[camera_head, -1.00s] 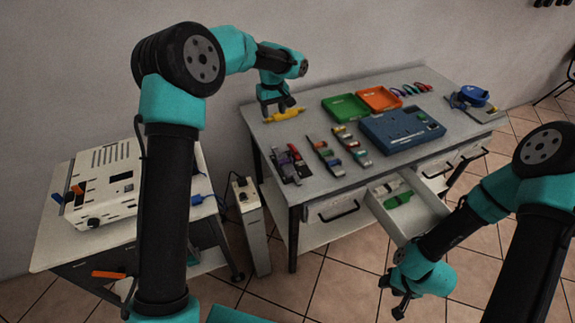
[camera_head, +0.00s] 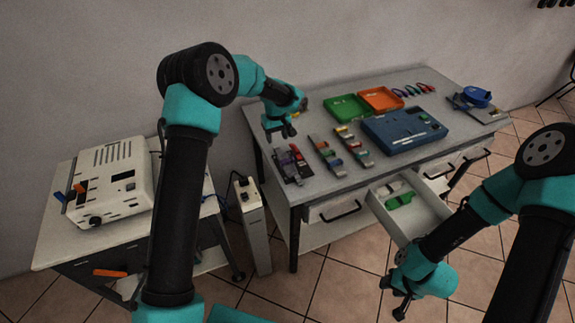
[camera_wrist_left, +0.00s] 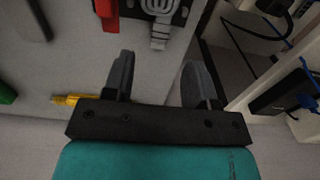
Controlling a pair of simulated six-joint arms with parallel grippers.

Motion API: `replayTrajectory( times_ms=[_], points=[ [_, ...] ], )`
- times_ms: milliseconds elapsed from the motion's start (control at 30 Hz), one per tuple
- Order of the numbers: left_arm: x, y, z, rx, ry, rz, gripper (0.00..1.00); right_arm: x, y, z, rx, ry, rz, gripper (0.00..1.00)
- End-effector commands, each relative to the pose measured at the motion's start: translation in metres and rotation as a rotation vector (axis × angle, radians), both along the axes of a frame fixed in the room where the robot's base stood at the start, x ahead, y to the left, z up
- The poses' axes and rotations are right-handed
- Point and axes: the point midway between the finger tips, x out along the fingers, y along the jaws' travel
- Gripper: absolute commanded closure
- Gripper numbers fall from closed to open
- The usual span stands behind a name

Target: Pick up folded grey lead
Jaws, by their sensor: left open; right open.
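The folded grey lead (camera_wrist_left: 160,22) lies on a dark holder at the top of the left wrist view, beside a red bundle. In the head view the grey lead (camera_head: 283,160) is small, at the table's left front. My left gripper (camera_head: 283,133) is open above the table's left end, just behind the holder. In the left wrist view its two fingers (camera_wrist_left: 157,72) are apart with nothing between them, and the grey lead lies beyond their tips. My right gripper (camera_head: 397,297) hangs open at lower right, in front of the drawer and away from the lead.
A red lead (camera_head: 299,155) lies close to the grey one. A yellow piece (camera_wrist_left: 66,99) lies near my left gripper. More holders (camera_head: 325,152), a green tray (camera_head: 347,107), an orange tray (camera_head: 381,99) and a blue case (camera_head: 405,130) occupy the table. An open drawer (camera_head: 412,217) juts out.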

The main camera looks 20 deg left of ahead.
Motion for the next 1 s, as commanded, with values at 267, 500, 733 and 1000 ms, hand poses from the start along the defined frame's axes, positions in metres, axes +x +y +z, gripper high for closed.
replayTrajectory(
  times_ms=[267,500,733,1000],
  points=[
    [0.0,0.0,-0.009,-0.001,-0.001,0.001,0.48,0.0,0.0,0.0,0.0,0.0,0.0,0.57],
    [0.0,0.0,-0.013,-0.001,0.001,0.001,0.48,0.0,0.0,0.0,0.0,0.0,0.0,0.57],
    [-0.001,0.0,-0.041,0.0,0.003,0.001,0.48,0.0,0.0,0.0,0.0,0.0,0.0,0.57],
    [-0.001,0.0,-0.061,0.0,0.0,0.001,0.48,0.0,0.0,0.0,0.0,0.0,0.0,0.57]
  ],
)
